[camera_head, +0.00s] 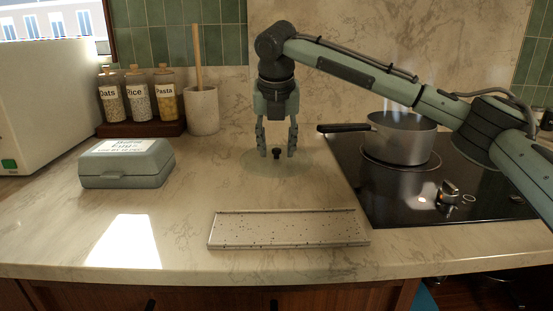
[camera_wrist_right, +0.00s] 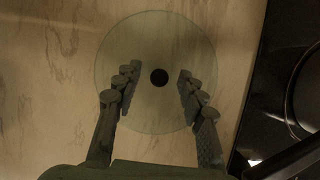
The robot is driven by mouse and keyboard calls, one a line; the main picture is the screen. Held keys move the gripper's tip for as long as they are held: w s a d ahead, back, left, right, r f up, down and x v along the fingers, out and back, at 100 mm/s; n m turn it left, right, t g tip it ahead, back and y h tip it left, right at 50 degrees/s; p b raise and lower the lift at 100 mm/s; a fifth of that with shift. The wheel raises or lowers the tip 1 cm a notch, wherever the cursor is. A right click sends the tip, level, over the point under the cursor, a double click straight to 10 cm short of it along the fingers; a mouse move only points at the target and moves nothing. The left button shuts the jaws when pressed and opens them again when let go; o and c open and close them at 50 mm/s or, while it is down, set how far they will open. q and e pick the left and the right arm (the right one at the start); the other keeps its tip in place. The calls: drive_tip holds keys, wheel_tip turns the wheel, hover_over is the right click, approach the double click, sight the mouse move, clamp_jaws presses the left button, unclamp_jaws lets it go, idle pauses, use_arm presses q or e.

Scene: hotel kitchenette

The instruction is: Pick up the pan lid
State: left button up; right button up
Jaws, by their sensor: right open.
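The pan lid (camera_head: 253,163) is a round, see-through glass disc with a small black knob. It lies flat on the marble counter, left of the stove. My right gripper (camera_head: 276,153) points straight down over it, with its open fingers on either side of the knob. In the right wrist view the lid (camera_wrist_right: 155,30) shows whole as a pale circle, with the black knob between the open fingers (camera_wrist_right: 154,92). Whether the fingers touch the lid is hard to tell. My left gripper is not in view.
A pan (camera_head: 400,140) stands on the black cooktop (camera_head: 370,200) to the right, its handle reaching toward my gripper. A speckled tray (camera_head: 290,229) lies in front. An egg box (camera_head: 125,165), labelled jars (camera_head: 138,98) and a utensil crock (camera_head: 202,112) stand left.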

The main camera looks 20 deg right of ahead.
drive_tip(key=shift+r, duration=0.1)
clamp_jaws()
idle(0.3)
